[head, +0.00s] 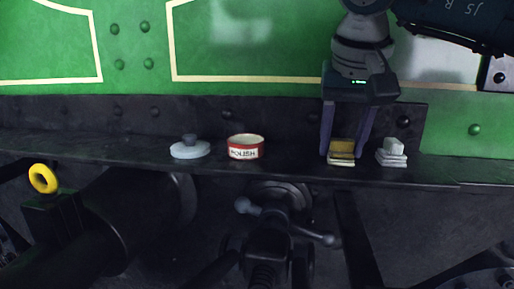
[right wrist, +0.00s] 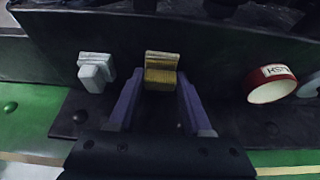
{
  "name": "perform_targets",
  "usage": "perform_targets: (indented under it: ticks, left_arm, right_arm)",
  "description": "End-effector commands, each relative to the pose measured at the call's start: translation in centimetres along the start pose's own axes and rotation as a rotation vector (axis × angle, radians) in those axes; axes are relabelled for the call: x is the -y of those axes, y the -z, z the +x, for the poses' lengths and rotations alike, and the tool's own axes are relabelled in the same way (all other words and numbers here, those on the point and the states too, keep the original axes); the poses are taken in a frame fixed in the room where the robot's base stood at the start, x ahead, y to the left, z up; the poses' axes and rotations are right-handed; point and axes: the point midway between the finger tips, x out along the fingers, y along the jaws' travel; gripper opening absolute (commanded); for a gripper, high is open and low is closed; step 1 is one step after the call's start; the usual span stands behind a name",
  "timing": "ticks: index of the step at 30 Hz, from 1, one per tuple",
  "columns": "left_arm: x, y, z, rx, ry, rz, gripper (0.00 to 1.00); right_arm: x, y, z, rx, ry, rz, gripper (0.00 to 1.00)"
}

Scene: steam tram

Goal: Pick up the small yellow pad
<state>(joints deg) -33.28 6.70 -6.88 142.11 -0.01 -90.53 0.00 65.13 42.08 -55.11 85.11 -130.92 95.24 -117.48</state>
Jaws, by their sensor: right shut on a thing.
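The small yellow pad (head: 342,147) has a mustard top part over a paler base, at the right part of the dark ledge in the head view. My right gripper (head: 341,152) points down from above, with one purple finger on each side of the pad, and is shut on it. In the right wrist view the pad (right wrist: 161,77) sits between the fingertips of the gripper (right wrist: 161,88). I cannot tell whether its base touches the ledge. My left gripper is not in view.
A white pad (head: 392,155) with a block on top stands just right of the yellow pad. A red-and-white polish tin (head: 245,148) and a pale lid (head: 190,150) with a dark knob are further left on the narrow ledge (head: 292,161). A green panel (head: 250,40) rises behind.

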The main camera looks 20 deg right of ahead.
Motion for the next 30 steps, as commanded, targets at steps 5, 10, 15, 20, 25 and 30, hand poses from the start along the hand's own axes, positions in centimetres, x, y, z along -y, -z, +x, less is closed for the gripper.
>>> perform_targets:
  ticks: [5, 10, 15, 20, 25, 30]
  left_arm:
    - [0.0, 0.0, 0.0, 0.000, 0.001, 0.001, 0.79]
    - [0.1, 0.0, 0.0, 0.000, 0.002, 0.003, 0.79]
    - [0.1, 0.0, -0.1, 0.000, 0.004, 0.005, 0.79]
    - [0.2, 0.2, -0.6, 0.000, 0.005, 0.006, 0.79]
    - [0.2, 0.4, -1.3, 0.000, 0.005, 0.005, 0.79]
    - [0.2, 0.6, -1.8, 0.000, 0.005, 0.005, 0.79]
  right_arm:
    - [0.0, 0.0, 0.0, 0.000, 0.000, 0.000, 0.06]
    - [0.0, 0.0, 0.0, 0.000, 0.000, 0.000, 0.00]
    - [0.0, 0.1, -0.2, -0.001, 0.000, 0.001, 0.00]
    - [0.0, 1.1, -2.4, -0.005, 0.002, 0.001, 0.00]
    - [0.1, 2.5, -5.9, -0.005, 0.002, 0.002, 0.00]
    - [0.0, 3.6, -8.4, -0.003, 0.001, 0.002, 0.00]
